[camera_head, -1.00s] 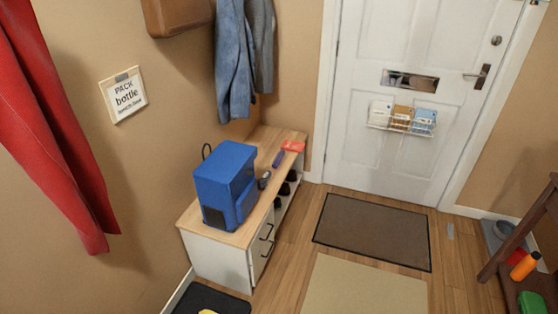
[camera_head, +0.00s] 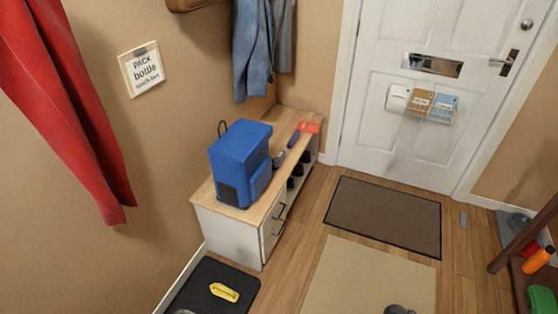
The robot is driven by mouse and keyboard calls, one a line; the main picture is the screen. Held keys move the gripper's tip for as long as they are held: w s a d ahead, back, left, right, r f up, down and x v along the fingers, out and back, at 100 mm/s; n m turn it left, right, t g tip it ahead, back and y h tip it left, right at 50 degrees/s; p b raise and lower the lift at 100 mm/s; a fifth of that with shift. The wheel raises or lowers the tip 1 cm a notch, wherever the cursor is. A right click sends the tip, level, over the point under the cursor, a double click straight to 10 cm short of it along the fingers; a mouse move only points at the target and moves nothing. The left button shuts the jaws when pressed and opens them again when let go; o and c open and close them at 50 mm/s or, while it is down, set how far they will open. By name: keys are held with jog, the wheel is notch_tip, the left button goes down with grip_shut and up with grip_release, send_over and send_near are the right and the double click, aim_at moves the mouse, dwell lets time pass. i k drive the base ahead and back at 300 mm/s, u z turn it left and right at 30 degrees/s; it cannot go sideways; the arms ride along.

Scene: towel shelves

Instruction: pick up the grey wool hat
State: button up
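I cannot pick out the grey wool hat for certain. A dark grey rounded thing (camera_head: 398,309) on the beige rug is cut off by the bottom edge. A grey thing (camera_head: 184,312) on the black mat is also cut off at the bottom. Another grey item (camera_head: 517,222) lies by the wall at the right. A small dark grey object (camera_head: 278,160) is on the bench beside the blue bag. Any of these is too small or too cropped to name. My gripper is not in view.
A bench (camera_head: 268,210) with a blue bag (camera_head: 240,162) stands along the left wall. A yellow object (camera_head: 224,292) lies on the black mat (camera_head: 200,285). A dark wooden stand (camera_head: 520,240) is at the right. The brown doormat (camera_head: 383,215) and beige rug (camera_head: 365,280) are mostly clear.

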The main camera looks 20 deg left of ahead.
aim_at(277, 162)
jog(key=k, duration=1)
jog(key=z, duration=0.25)
jog(key=i, duration=2.1)
jog(key=z, duration=0.05)
